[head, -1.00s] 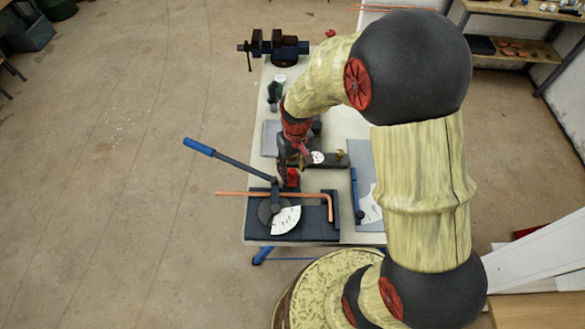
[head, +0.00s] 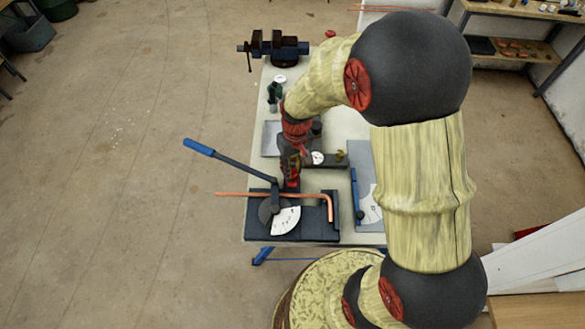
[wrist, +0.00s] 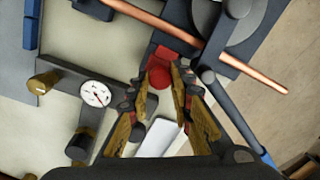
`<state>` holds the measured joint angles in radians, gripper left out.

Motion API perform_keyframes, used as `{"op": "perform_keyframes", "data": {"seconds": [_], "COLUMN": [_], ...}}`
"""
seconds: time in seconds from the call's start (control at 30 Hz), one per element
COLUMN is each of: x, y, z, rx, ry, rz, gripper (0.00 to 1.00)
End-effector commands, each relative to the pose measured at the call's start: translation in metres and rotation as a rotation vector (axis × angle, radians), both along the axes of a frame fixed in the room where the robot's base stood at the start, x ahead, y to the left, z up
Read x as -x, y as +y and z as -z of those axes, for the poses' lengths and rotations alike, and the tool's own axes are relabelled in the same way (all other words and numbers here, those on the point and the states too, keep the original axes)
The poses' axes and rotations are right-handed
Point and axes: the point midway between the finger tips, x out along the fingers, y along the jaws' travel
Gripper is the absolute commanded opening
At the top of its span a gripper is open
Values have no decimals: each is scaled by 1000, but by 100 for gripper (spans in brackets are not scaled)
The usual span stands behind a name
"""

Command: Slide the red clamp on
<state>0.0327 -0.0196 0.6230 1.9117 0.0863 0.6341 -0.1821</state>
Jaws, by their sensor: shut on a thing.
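The red clamp (wrist: 160,78) is between the fingertips of my gripper (wrist: 166,72), which is shut on it. In the head view my gripper (head: 290,163) is over the bench, just behind the tube bender (head: 318,228), and a bit of red shows at its tip. The copper pipe (head: 240,195) lies across the bender, with its right end bent toward the front. In the wrist view the clamp's far end is close to the bender's edge and the pipe (wrist: 250,73). I cannot tell whether it touches either.
The bender's long lever with a blue grip (head: 199,147) sticks out to the left. A white dial gauge (wrist: 95,94) on a dark bar stands beside my gripper. A vice (head: 275,48) is at the far end of the bench. Floor left of the bench is clear.

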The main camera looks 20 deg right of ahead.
Motion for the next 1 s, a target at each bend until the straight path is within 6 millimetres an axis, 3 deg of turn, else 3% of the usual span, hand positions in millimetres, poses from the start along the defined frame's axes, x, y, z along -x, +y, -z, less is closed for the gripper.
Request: {"op": "perform_keyframes", "data": {"seconds": [0.37,0.67,0.9,0.93,1.0], "x": [0,30,33,33,33], "y": [0,13,14,14,14], "z": [0,-1,0,0,0], "rx": [0,0,-1,-1,-1], "ry": [0,0,3,3,3], "rz": [-1,-2,0,0,0], "gripper": [0,0,0,22,26]}}
